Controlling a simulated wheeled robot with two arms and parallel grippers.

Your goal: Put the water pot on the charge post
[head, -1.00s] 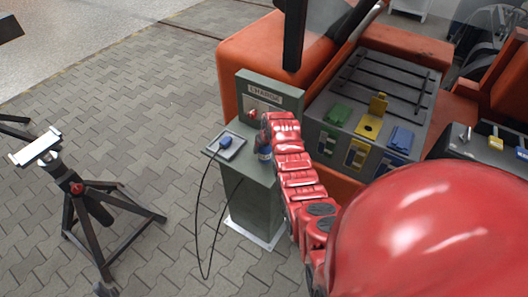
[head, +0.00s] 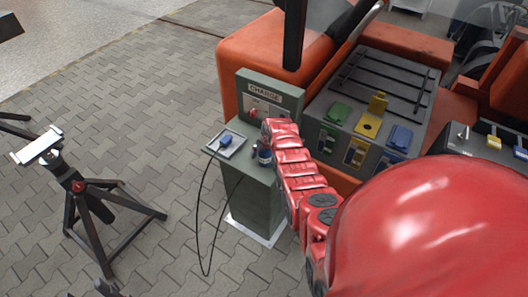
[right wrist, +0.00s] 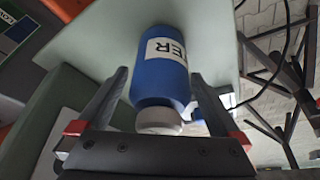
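The water pot is a blue bottle with a white cap and a white label, its visible letters reading "TER". In the right wrist view the water pot (right wrist: 160,82) is between my right gripper's fingers (right wrist: 160,80), with narrow gaps beside it, so the gripper looks open. In the head view the water pot (head: 264,156) appears to stand on the top of the green charge post (head: 255,200), partly hidden by my red right arm. My right gripper (head: 261,146) is close beside it there, mostly hidden. My left gripper is not in view.
A tray (head: 226,143) with a blue plug sits on the post's left side, its black cable (head: 199,215) hanging in a loop. The "CHARGE" panel (head: 268,100) rises behind. An orange bogie (head: 250,60) stands behind and right. A black stand (head: 90,205) is at left on open paving.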

